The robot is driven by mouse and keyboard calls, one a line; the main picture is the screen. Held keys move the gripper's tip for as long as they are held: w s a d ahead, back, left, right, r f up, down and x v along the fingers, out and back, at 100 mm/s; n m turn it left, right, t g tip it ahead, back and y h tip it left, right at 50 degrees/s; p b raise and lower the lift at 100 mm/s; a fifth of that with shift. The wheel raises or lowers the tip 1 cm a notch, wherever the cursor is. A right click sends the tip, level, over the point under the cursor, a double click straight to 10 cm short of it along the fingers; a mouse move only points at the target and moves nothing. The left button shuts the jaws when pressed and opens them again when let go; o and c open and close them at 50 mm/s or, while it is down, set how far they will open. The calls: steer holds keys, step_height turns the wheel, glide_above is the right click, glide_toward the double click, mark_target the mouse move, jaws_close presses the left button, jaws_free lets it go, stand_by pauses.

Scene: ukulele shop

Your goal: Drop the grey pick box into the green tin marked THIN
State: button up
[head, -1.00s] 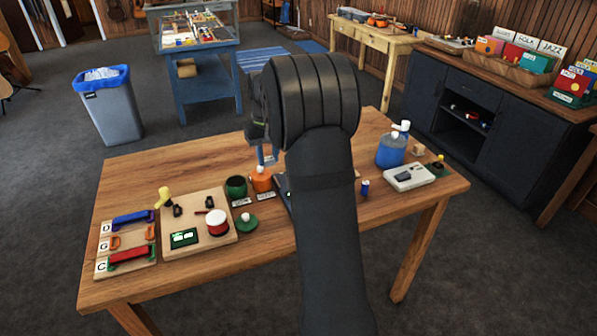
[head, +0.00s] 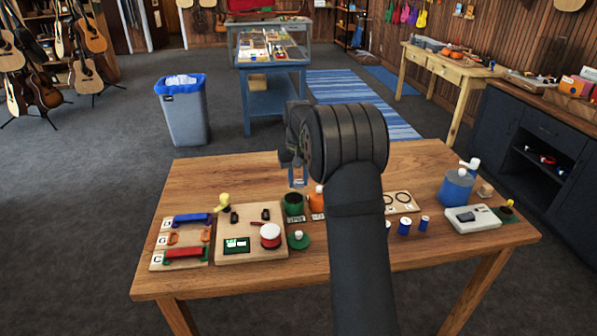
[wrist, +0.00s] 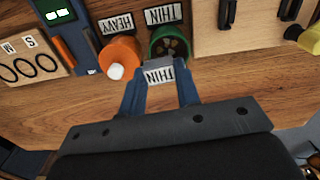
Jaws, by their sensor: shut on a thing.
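My gripper (wrist: 161,88) is shut on the grey pick box (wrist: 158,64), which has a white THIN label facing the wrist camera. The green tin (wrist: 154,45) is open, with small dark pieces inside; its THIN card (wrist: 163,15) reads upside down in the wrist view. The box hangs in front of the tin's near rim in that view, overlapping it; the gap in height is hard to tell. In the head view my gripper (head: 298,180) is just above the green tin (head: 294,205), and the box is not clearly seen.
The orange tin (wrist: 120,55), with a white-knobbed lid, stands beside the green tin with a HEAVY card (wrist: 113,25). A green lid (head: 299,241) lies on the table near a wooden board (head: 262,252). My arm hides the table's middle; the table's back left (head: 215,180) is clear.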

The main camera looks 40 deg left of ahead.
mark_target(298, 181)
steer(key=shift+f, duration=0.2)
steer(key=o, duration=1)
step_height(298, 181, up, 17)
steer(key=shift+r, duration=0.2)
